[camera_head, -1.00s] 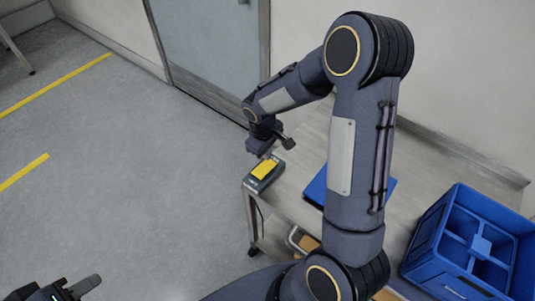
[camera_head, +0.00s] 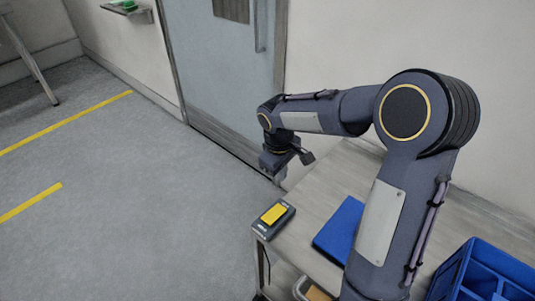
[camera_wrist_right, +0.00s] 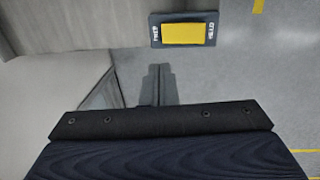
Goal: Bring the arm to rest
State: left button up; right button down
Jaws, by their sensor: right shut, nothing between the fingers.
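My right arm (camera_head: 405,205) reaches up from the lower right and bends over the table. Its gripper (camera_head: 277,166) hangs above and beyond the small dark box with a yellow top (camera_head: 273,214) at the table corner, apart from it. In the right wrist view the gripper fingers (camera_wrist_right: 158,84) are together with nothing between them. The box's yellow face (camera_wrist_right: 187,33) shows ahead of them, with white lettering at both ends. My left gripper is out of view.
The light table (camera_head: 297,232) holds a flat blue item (camera_head: 337,230), partly behind my arm. A blue divided crate (camera_head: 480,275) is at the lower right. A door (camera_head: 225,75) and wall stand behind. Open floor (camera_head: 130,200) with yellow lines lies left.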

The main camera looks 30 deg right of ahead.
jog(key=s+a+r+m+t+y, duration=0.2)
jog(key=s+a+r+m, duration=0.1)
jog(key=s, duration=0.8)
jog(key=s+a+r+m+t+y, duration=0.3)
jog(key=s+a+r, duration=0.1)
jog(key=s, duration=0.7)
jog(key=shift+a, duration=0.2)
